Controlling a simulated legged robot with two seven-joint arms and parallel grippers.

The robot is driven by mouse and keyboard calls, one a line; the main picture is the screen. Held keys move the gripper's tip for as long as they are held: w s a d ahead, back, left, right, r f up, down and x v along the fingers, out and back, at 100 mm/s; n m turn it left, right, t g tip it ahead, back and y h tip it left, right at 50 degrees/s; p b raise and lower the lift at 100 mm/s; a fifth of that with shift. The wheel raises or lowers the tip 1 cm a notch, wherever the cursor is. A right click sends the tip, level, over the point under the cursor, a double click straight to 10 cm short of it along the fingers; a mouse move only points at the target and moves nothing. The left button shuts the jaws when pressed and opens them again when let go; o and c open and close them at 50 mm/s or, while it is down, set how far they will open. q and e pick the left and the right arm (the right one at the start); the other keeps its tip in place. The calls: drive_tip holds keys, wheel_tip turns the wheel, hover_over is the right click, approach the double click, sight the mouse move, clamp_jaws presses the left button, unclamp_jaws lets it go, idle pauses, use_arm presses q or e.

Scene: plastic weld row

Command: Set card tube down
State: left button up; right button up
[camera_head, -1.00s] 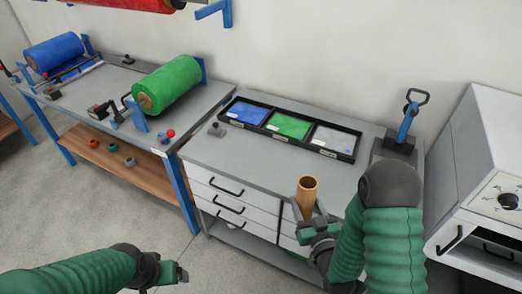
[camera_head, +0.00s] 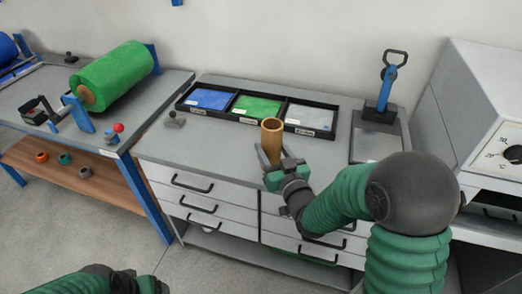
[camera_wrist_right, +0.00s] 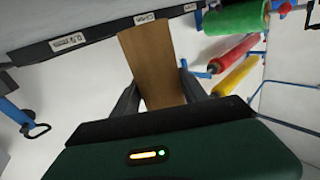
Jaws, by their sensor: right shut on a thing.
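The brown card tube (camera_head: 271,138) is upright in my right gripper (camera_head: 275,168), over the front part of the grey drawer bench (camera_head: 215,150). In the right wrist view the tube (camera_wrist_right: 152,60) sits between the two dark fingers (camera_wrist_right: 158,98), which are shut on it. I cannot tell whether its lower end touches the bench top, as the gripper hides it. My left gripper (camera_head: 150,286) shows only in part at the bottom left edge of the head view, and its jaws cannot be made out.
A black tray (camera_head: 180,106) with blue, green and clear sheets lies behind the tube. A small grey knobbed item (camera_head: 174,120) is at the left. Bench top left of the tube is clear.

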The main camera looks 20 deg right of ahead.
drive_tip(key=w+f, duration=0.1)
drive_tip(key=w, duration=0.1)
drive_tip(key=w+f+b, duration=0.1)
drive_tip(key=w+f, duration=0.1)
drive_tip(key=w, duration=0.1)
drive_tip(key=w+f, duration=0.1)
drive_tip(key=w, duration=0.2)
drive_tip(key=shift+a+f+b, duration=0.15)
drive_tip(key=shift+a+b, duration=0.2)
drive_tip(key=shift+d, duration=0.1)
drive_tip(key=o, duration=1.5)
drive_tip(key=s, duration=0.8)
drive_tip(key=s+p, duration=0.1)
drive_tip(key=s, duration=0.3)
drive_tip(key=shift+d, duration=0.4)
